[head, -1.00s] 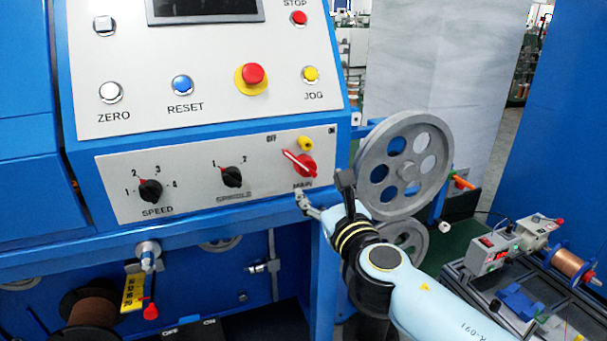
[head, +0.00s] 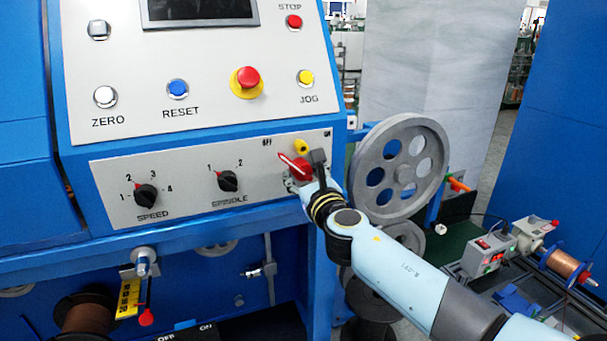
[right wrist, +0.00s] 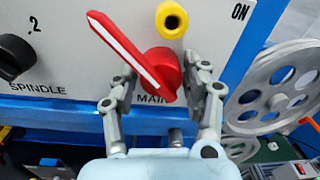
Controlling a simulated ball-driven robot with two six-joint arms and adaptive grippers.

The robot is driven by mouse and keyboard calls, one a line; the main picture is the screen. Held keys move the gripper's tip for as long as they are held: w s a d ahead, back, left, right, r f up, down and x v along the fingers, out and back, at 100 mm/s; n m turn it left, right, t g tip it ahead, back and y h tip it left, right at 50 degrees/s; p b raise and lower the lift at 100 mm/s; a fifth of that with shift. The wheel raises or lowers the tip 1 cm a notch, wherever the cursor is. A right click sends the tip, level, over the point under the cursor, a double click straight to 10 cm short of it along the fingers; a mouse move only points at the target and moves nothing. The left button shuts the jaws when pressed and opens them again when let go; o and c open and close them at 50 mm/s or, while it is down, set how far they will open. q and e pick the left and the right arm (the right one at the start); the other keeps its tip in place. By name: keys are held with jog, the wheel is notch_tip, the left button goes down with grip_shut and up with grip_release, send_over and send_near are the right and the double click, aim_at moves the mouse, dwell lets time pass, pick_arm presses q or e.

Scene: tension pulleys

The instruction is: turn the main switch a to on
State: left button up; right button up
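The main switch is a red rotary knob (head: 296,167) with a white-lined pointer, at the right end of the lower grey panel. In the head view its pointer aims up and left, toward OFF. It also shows large in the right wrist view (right wrist: 150,65), above the MAIN label. My right gripper (head: 304,172) is at the knob. In the right wrist view its two fingers (right wrist: 158,82) are spread on either side of the knob's lower part, with gaps visible, so it is open. The ON mark (right wrist: 241,12) is at upper right. My left gripper is not in view.
A yellow keyed part (right wrist: 172,20) sits just above the knob. The spindle knob (head: 227,181) and speed knob (head: 146,195) are to the left. A grey pulley wheel (head: 400,168) stands close on the right. The red emergency button (head: 248,80) is above.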

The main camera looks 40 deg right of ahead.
grip_shut()
